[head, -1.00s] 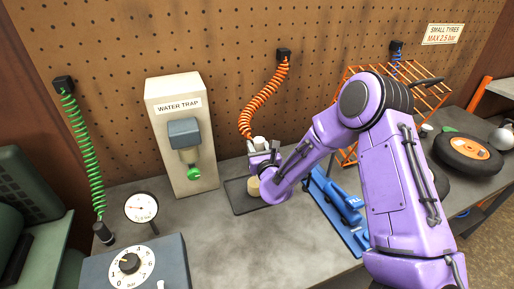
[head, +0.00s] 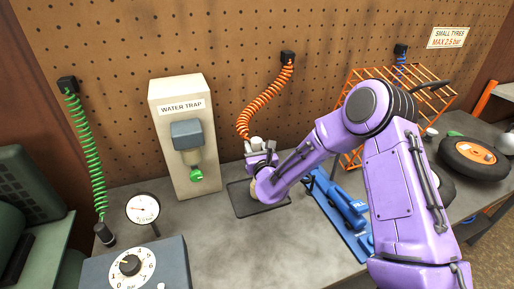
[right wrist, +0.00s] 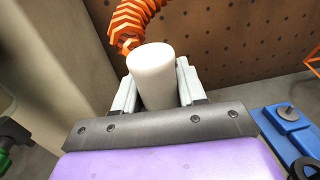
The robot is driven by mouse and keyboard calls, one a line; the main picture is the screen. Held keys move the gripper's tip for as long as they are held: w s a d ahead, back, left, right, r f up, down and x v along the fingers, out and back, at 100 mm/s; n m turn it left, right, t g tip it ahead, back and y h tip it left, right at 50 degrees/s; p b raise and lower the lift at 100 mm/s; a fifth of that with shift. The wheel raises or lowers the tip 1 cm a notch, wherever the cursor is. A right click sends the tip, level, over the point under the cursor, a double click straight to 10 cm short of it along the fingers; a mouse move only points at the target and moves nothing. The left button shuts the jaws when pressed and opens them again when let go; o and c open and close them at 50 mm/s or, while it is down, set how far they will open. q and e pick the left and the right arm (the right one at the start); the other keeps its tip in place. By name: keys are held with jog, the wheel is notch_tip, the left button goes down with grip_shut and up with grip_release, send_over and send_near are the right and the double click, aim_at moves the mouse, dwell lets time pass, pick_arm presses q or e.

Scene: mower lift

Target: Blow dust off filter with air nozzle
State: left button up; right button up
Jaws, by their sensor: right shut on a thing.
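My right gripper (head: 262,158) is shut on the air nozzle (right wrist: 153,75), a pale cylinder under the orange coiled hose. In the right wrist view the nozzle stands between the two grey fingers. In the head view the gripper is above the dark mat (head: 243,207) on the bench. A tan round thing (head: 253,187), probably the filter, shows only as a sliver behind my right wrist. Its dust and the nozzle's tip are hidden. My left gripper is not in view.
The water trap stand (head: 165,140) is left of the mat. A blue tool (head: 345,205) lies right of it, partly behind my arm. A regulator box (head: 135,265) and gauge (head: 143,209) are front left. An orange rack (head: 430,92) and tyre (head: 470,155) are at right.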

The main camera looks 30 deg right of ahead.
aim_at(255, 140)
jog(key=shift+a, duration=0.25)
jog(key=shift+v, duration=0.95)
notch_tip(255, 140, up, 5)
jog(key=p, duration=0.3)
jog(key=shift+d+r+p, duration=0.1)
jog(key=shift+r+p, duration=0.05)
jog(key=shift+p, duration=0.15)
